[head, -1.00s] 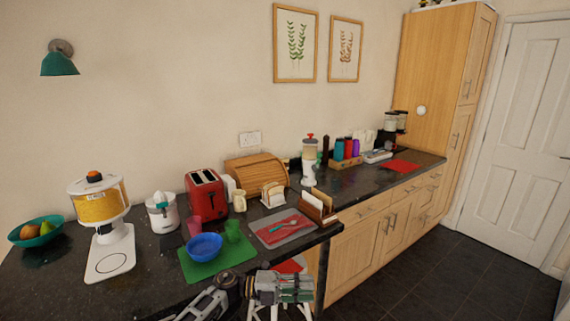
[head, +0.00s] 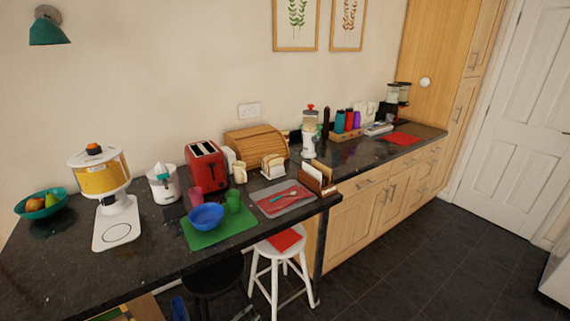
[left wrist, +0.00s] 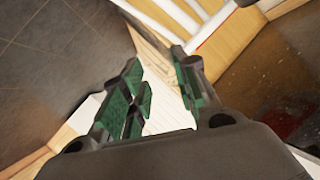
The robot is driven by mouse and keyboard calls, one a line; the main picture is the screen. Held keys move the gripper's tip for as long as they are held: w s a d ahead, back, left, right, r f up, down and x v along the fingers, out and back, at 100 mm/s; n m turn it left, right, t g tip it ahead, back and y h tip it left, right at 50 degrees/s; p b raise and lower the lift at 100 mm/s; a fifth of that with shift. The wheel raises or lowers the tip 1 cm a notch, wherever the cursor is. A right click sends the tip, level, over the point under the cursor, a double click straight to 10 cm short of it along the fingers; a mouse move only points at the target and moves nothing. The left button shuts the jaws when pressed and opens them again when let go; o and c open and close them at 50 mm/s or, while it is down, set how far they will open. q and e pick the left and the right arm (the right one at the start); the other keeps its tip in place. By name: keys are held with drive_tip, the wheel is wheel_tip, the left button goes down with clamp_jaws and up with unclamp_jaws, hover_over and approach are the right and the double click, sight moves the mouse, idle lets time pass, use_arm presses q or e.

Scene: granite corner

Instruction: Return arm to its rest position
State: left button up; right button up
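My left gripper (left wrist: 156,72) is open in the left wrist view, its green-padded fingers apart with nothing between them. Past the fingertips are pale wood and white slats, with dark floor tiles to the left. In the head view only a small grey bit of what looks like my left gripper (head: 243,313) shows at the bottom edge, below the counter by the stools. My right gripper is in neither view.
Floor to the right is clear.

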use_arm(q)
drive_tip(key=s+a+f+n+g+y, duration=0.25)
drive_tip(key=s+a+f, duration=0.25)
drive_tip(key=s+f, duration=0.5)
drive_tip(key=s+a+f+n+g+y, duration=0.25)
drive_tip(key=s+a+f+n, duration=0.2)
drive_tip(key=s+f, duration=0.55)
drive_tip(key=s+a+f+n+g, duration=0.1)
drive_tip(key=s+f+g, duration=0.1)
drive_tip(key=s, duration=0.8)
drive_tip(key=s+a+f+n+g+y, duration=0.1)
drive_tip(key=s+f, duration=0.3)
drive_tip(key=s, duration=0.5)
drive_tip(key=s+a+f+n+g+y, duration=0.1)
drive_tip(key=s+a+f+g, duration=0.1)
drive_tip(key=s, duration=0.8)
drive_tip(key=shift+s+a+f+g, duration=0.35)
drive_tip(key=shift+f+g, duration=0.05)
drive_tip(key=shift+g, duration=0.2)
